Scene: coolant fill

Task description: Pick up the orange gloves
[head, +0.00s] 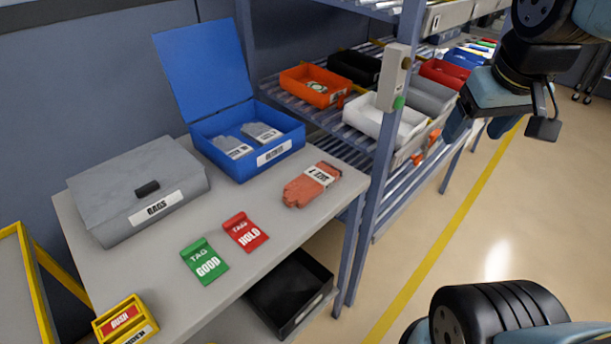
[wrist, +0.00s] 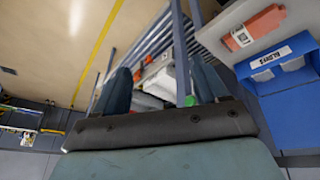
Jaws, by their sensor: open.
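The orange gloves (head: 312,184) lie flat on the grey table (head: 235,290) near its right edge, with a white label band around them. They also show at the upper right of the wrist view (wrist: 253,27). My gripper (head: 477,132) is open and empty, raised in front of the shelf rack, to the right of the gloves and well apart from them. In the wrist view its two fingers (wrist: 160,82) are spread, with the shelf behind them. The gloves lie outside the space between the fingers.
A blue open-lidded box (head: 230,165) with grey gloves stands behind the orange gloves. A grey RAGS box (head: 110,200), a green GOOD tag (head: 204,262) and a red HOLD tag (head: 245,232) are on the table. A shelf post (head: 378,190) rises between gripper and table.

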